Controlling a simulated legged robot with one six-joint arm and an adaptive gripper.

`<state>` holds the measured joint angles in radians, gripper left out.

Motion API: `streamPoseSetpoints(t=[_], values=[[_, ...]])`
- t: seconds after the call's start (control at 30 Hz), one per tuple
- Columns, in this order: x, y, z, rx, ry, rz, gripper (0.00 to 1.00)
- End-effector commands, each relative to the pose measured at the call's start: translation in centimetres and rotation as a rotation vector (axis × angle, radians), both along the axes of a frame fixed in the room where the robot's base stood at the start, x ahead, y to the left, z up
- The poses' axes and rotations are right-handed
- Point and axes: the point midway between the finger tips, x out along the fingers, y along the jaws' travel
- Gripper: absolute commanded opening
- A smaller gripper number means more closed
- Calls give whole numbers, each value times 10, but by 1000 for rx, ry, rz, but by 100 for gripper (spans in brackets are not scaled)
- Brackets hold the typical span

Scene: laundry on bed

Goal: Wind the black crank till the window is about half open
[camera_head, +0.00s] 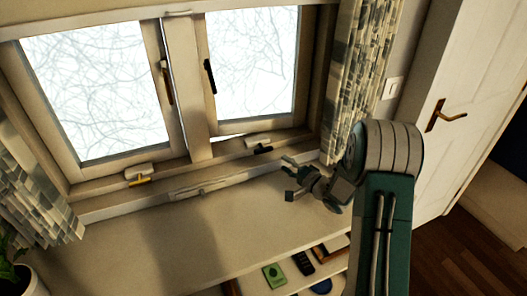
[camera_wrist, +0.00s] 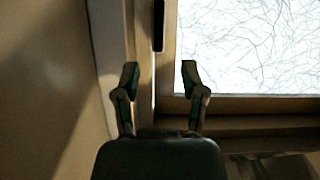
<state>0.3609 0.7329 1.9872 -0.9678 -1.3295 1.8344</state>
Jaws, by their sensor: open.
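The black crank (camera_head: 263,150) sits on a pale housing on the lower frame under the right window sash (camera_head: 252,62) in the head view. That sash has a black handle (camera_head: 210,77) on its left side, and a thin bright strip shows along its lower edge. My gripper (camera_head: 288,178) is open and empty, just right of and below the crank, apart from it, above the sill. In the wrist view, the open fingers (camera_wrist: 160,80) face the window frame and glass. A black bar (camera_wrist: 158,25) shows above them, probably the handle; I cannot make out the crank there.
The left sash (camera_head: 92,88) has a brown handle (camera_head: 167,85) and a yellow crank (camera_head: 139,181). The sill (camera_head: 180,235) is largely clear. Curtains hang at both sides, the right one (camera_head: 355,70) near my arm. A green book (camera_head: 274,276) and black remote (camera_head: 303,263) lie below.

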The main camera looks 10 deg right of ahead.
Motion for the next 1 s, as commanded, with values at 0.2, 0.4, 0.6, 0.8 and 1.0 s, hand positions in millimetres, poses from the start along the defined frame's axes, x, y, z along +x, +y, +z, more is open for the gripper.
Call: streamPoseSetpoints(t=[0.2, 0.4, 0.6, 0.8, 1.0], values=[[-2, -2, -3, 72, 52, 25, 54], [17, 11, -4, 72, 52, 28, 54], [49, 32, -3, 72, 49, 27, 54], [75, 49, -3, 71, 50, 25, 54], [86, 57, -3, 72, 51, 24, 54]])
